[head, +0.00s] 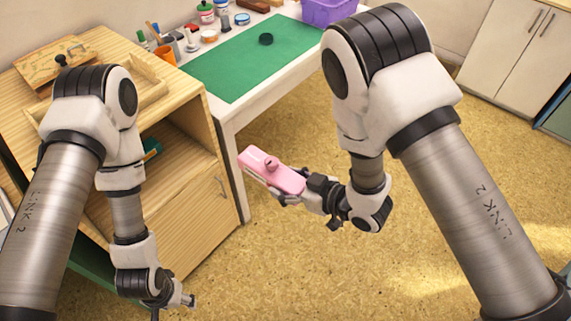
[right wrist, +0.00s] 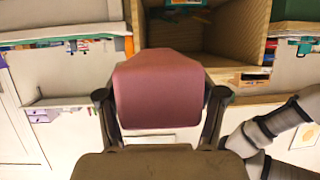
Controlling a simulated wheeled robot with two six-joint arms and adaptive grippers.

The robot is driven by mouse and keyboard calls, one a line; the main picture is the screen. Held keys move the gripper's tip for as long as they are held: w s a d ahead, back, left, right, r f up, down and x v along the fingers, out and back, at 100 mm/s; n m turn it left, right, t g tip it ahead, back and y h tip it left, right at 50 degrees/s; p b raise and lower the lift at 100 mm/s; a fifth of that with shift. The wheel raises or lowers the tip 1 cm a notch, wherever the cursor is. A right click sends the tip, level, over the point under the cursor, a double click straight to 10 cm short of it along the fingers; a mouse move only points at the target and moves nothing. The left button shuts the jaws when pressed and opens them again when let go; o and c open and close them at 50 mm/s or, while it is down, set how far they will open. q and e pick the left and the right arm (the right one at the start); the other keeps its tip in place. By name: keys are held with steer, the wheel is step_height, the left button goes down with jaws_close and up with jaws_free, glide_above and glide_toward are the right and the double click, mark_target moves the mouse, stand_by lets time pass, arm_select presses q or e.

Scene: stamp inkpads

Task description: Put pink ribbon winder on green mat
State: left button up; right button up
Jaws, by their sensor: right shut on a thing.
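The pink ribbon winder (head: 270,170) is in my right gripper (head: 292,194), held in the air over the floor in front of the white table. In the right wrist view it is a pink block (right wrist: 158,92) between the two dark fingers of my right gripper (right wrist: 160,110). The green mat (head: 235,68) lies on the white table, farther back and apart from the winder. My left gripper (head: 182,300) is low at the bottom left, away from both; its fingers are too small to judge.
A wooden cabinet (head: 192,150) with an open shelf stands left of the table. Most of the mat is clear.

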steer(key=shift+f, duration=0.15)
steer(key=w+d+f+m+t+h, duration=0.2)
steer(key=d+m+t+h, duration=0.2)
steer(key=d, duration=0.6)
steer(key=shift+m+h, duration=0.6)
steer(key=shift+m, duration=0.2)
steer(key=d+m+h, duration=0.1)
steer(key=d, duration=0.1)
steer(key=d+m+t+h, duration=0.1)
steer(key=d+m+h, duration=0.1)
steer(key=d, duration=0.1)
steer(key=d+r+m+h, duration=0.1)
steer(key=d+h, duration=0.1)
steer(key=d, duration=0.1)
steer(key=shift+w+d+m+t, duration=0.2)
steer(key=shift+m+t, duration=0.1)
steer(key=shift+c, duration=0.2)
steer(key=shift+d+r+h, duration=0.2)
steer(key=shift+d+h, duration=0.1)
